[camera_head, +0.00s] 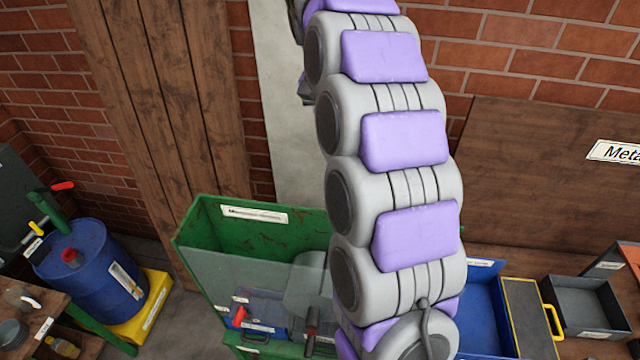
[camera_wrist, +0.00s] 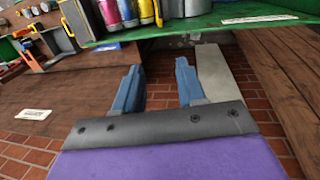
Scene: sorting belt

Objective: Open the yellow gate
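In the head view, a small yellow bracket-shaped piece (camera_head: 552,322) stands upright at the lower right, between a dark panel with yellow edging and a grey tray. I cannot tell for certain whether it is the yellow gate. No yellow gate shows clearly in the wrist view. My gripper (camera_wrist: 158,82) shows in the wrist view with its two blue fingers apart and nothing between them. It is not visible in the head view, where my grey and purple arm fills the middle and hides what lies behind it.
A green bin (camera_head: 185,240) stands left of my arm, a blue tray (camera_head: 485,285) and the grey tray (camera_head: 585,305) to its right. A blue drum (camera_head: 85,270) stands at left. In the wrist view, a green shelf (camera_wrist: 225,22) with bottles crosses beyond the fingers.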

